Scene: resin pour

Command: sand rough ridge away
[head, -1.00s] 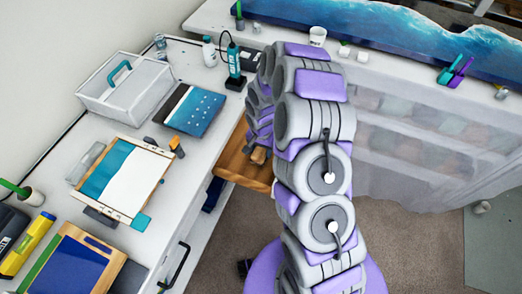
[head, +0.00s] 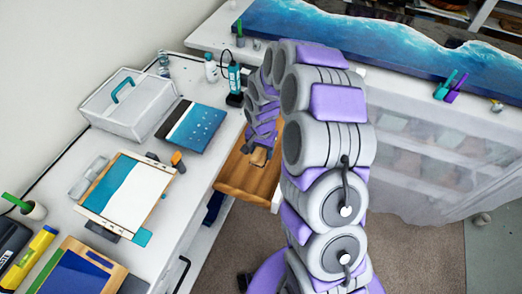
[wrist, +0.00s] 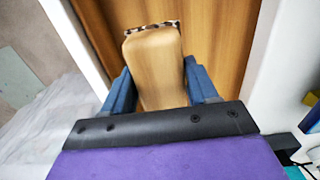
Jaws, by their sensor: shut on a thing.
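My gripper (head: 260,152) is over an open wooden drawer (head: 232,181) at the front of the bench. In the wrist view my gripper (wrist: 158,78) is shut on a light wooden block (wrist: 155,55), which has a dark speckled strip along its far edge. The block also shows small in the head view (head: 259,157). The drawer's brown floor (wrist: 225,40) lies beneath it. On the bench, a teal-and-white panel (head: 130,200) lies on a wooden board. I cannot make out a rough ridge in either view.
A white caddy with a teal handle (head: 125,112) and a dark blue panel (head: 190,126) stand behind the teal-and-white panel. An orange-and-black tool (head: 178,161) lies beside it. A long blue wave-like piece (head: 350,45) lies on the back counter, with plastic sheeting (head: 420,150) hanging below.

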